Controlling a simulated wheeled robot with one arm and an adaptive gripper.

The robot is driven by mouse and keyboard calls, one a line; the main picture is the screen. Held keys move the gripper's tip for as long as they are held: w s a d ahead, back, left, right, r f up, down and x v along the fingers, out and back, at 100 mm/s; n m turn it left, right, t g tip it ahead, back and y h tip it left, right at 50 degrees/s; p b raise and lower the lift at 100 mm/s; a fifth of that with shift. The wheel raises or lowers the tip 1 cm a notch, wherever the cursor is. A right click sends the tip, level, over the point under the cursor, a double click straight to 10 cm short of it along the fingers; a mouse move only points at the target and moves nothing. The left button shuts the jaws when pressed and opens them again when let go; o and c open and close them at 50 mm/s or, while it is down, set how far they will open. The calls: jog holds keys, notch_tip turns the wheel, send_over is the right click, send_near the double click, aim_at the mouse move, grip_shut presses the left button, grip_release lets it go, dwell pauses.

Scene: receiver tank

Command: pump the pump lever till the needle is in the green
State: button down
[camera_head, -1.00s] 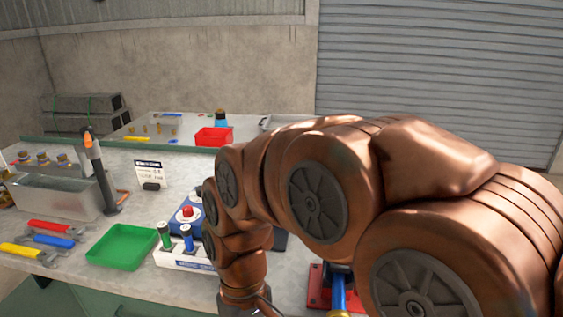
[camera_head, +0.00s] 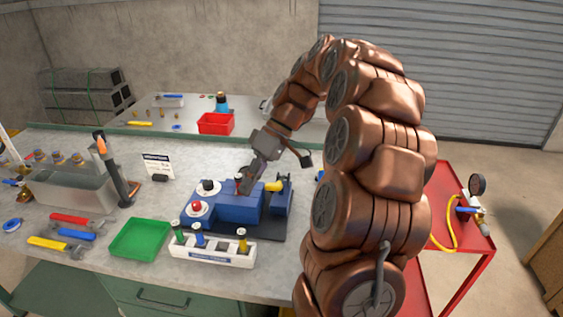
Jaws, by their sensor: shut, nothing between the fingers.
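My gripper (camera_head: 246,186) is grey, points downward and is shut and empty. Its tips are over the blue machine (camera_head: 238,208) on the bench, by its dark and yellow parts; I cannot tell whether they touch. A round dark gauge (camera_head: 478,184) stands on the red cart at the right, with a blue part and a yellow hose (camera_head: 441,238) beside it. The gauge is too small to read its needle or any green band. No pump lever can be made out with certainty. My arm hides part of the bench's right side and the cart.
A white rack (camera_head: 212,252) with several coloured-capped parts stands before the blue machine. A green tray (camera_head: 140,239), wrenches (camera_head: 66,236), a metal bin (camera_head: 68,191) and an upright orange-tipped black tool (camera_head: 113,172) are left. A red bin (camera_head: 215,123) stands behind.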

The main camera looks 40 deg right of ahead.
notch_tip(320, 180, up, 4)
jog(key=t+y+p, duration=0.1)
jog(key=t+p, duration=0.1)
jog(key=p, duration=0.1)
send_over(271, 183)
jog(key=s, duration=0.2)
jog(key=s+d+r+n+t+p, duration=0.1)
jog(key=d+t+p, duration=0.1)
jog(key=d, duration=0.9)
jog(key=shift+d+p, duration=0.15)
jog(key=shift+p, duration=0.7)
jog(key=shift+s+f+b+x, duration=0.2)
jog(key=shift+s+x, duration=0.15)
jog(key=shift+x, duration=1.8)
jog(key=shift+s+f+b+x, duration=0.15)
jog(key=shift+s+x, duration=0.2)
jog(key=shift+x, duration=1.75)
jog(key=shift+s+f+b+x, duration=0.2)
jog(key=shift+s+x, duration=0.15)
jog(key=shift+x, duration=1.8)
jog(key=shift+f, duration=0.1)
